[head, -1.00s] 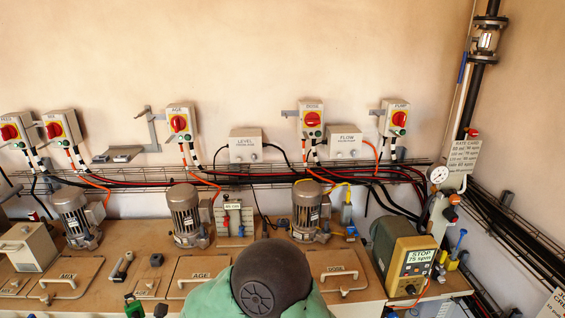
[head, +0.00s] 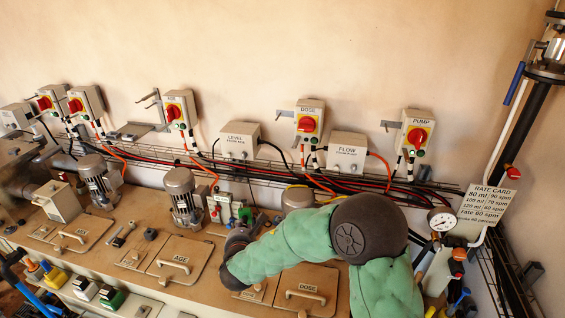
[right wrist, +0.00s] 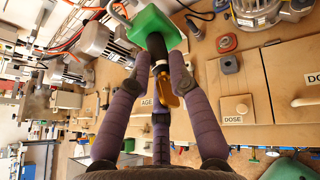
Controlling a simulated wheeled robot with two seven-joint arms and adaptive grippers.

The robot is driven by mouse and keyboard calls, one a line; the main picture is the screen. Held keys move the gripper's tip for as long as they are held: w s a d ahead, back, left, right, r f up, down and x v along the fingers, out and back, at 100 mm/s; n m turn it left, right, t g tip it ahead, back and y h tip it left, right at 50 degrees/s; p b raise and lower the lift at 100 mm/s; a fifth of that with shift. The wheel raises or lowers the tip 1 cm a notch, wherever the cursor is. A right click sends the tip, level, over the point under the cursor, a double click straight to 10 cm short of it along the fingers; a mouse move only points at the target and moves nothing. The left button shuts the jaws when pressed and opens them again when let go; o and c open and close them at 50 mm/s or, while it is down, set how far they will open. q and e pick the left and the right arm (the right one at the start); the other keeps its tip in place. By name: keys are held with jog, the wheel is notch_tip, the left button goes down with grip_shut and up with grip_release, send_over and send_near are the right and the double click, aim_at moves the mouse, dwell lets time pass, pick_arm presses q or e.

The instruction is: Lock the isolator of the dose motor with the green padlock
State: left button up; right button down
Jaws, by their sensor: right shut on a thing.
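A brass key (right wrist: 172,98) hangs between the fingers. In the head view the right gripper (head: 240,238) is over the bench, below the isolator and partly hidden by my arm. My left gripper is not in view.
Isolators labelled AGE (head: 179,112) and PUMP (head: 414,135) flank the dose one. The level box (head: 238,140) and flow box (head: 347,152) sit between them. Cables run on a wire tray (head: 275,172) below. Motors (head: 182,198) and hatches (head: 180,260) occupy the bench.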

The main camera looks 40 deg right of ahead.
pick_arm(q)
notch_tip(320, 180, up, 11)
jog(key=p, duration=0.9)
jog(key=shift+p, duration=0.3)
pick_arm(e)
jog(key=s+d+r+m+g+h, duration=0.1)
jog(key=d+r+m+g+h, duration=0.1)
jog(key=d+r, duration=1.1)
jog(key=shift+d+m+h, duration=0.15)
jog(key=shift+m+h, duration=0.35)
pick_arm(q)
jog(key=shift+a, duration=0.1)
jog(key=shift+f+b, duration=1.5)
jog(key=shift+b, duration=0.05)
pick_arm(e)
jog(key=shift+w+d+f, duration=0.1)
jog(key=shift+w+d, duration=0.8)
jog(key=shift+d, duration=0.2)
jog(key=shift+w+d, duration=0.85)
jog(key=shift+d, duration=0.25)
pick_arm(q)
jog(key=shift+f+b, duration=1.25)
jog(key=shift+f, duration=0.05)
